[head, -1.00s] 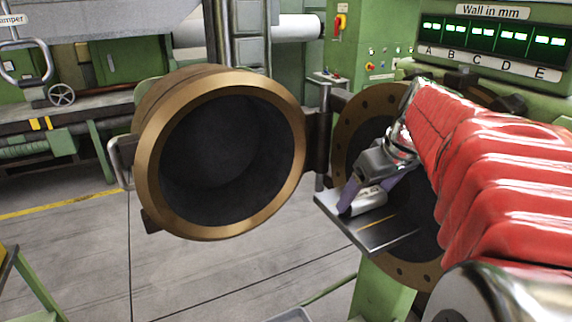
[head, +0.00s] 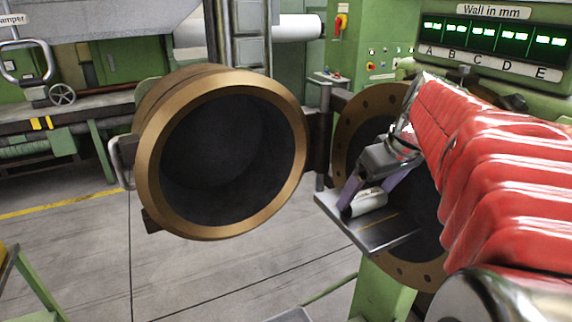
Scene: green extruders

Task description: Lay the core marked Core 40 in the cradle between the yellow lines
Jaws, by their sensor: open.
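A short pale cylindrical core (head: 369,202) lies on a dark metal plate (head: 352,234) at the right of centre, in front of the flanged opening. A thin yellow line shows on the plate just in front of the core; a second line is not clear. No marking on the core can be read, and the cradle's shape under it is hidden. My gripper (head: 371,191) is open, with its purple fingers around the core, one at each side. Whether the fingers still touch the core cannot be told.
A heavy round bronze-rimmed door (head: 146,165) hangs open left of the plate. The bolted flange (head: 357,130) stands close behind my gripper. A wall display (head: 495,43) is above right. Free floor (head: 210,275) lies below the door.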

